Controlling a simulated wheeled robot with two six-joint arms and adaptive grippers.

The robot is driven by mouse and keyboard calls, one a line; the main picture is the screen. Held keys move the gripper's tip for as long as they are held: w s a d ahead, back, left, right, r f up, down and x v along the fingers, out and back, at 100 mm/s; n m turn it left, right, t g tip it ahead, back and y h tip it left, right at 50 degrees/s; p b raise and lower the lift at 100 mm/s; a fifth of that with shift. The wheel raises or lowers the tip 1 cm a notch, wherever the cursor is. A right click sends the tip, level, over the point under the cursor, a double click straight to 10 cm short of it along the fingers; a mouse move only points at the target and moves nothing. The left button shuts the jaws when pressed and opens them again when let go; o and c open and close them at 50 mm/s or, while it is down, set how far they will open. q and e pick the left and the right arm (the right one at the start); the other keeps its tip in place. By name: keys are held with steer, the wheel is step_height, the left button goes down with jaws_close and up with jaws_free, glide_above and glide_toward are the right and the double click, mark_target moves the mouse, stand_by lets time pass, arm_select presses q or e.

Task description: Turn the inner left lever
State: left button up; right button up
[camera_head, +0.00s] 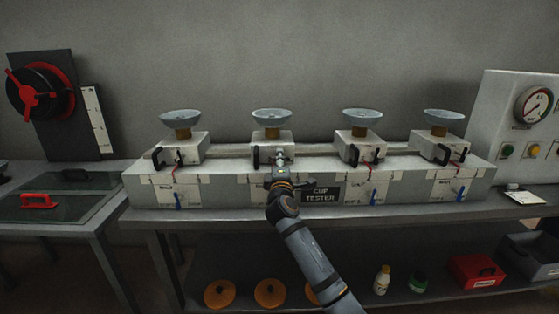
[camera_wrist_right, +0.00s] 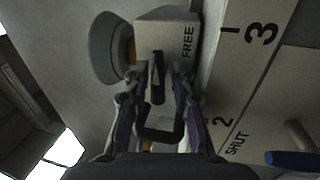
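The cup tester (camera_head: 225,190) is a long grey-white bench unit with a row of blocks, each with a black handle and a dish on top. The inner left block (camera_head: 272,146) has a black lever handle (camera_head: 256,157) at its left side. My right gripper (camera_head: 281,163) is in front of this block and hides part of it. In the right wrist view, my right gripper (camera_wrist_right: 155,85) has its fingers apart, with the black lever (camera_wrist_right: 158,78) between them. Whether they touch it is unclear. The labels FREE and SHUT show there. My left gripper is not in view.
Blue levers (camera_head: 374,198) hang on the unit's front; one shows in the right wrist view (camera_wrist_right: 293,160). A gauge box (camera_head: 505,120) stands at the right. A shelf below holds orange discs (camera_head: 270,292), bottles and a red box (camera_head: 477,270).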

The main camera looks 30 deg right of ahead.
steer(key=shift+o, duration=0.6)
